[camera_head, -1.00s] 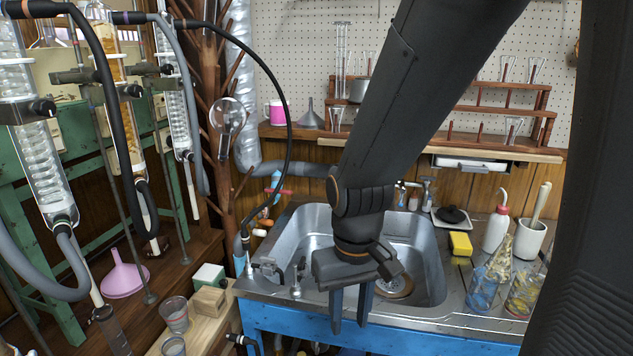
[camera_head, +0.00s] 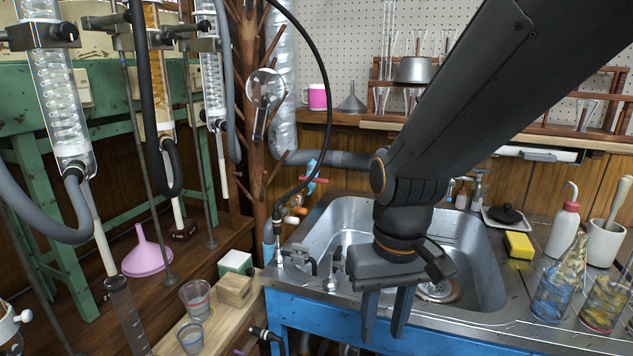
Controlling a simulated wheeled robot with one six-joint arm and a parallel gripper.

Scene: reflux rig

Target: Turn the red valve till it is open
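The red valve handle (camera_head: 313,180) is a small bar on a light blue fitting at the wall behind the sink's left corner. It lies roughly crosswise in the picture, and its exact angle is hard to tell. My gripper (camera_head: 385,334) points down over the front part of the sink (camera_head: 340,212). Its two dark fingers are apart with nothing between them. It is in front of and to the right of the red valve, well apart from it.
An orange knob (camera_head: 296,199) and a black hose (camera_head: 328,120) are close to the valve. A brown branching stand (camera_head: 247,70) rises left of it. Glassware (camera_head: 550,290) and a white bottle (camera_head: 564,230) stand right of the sink. Beakers (camera_head: 195,298) stand on the front left bench.

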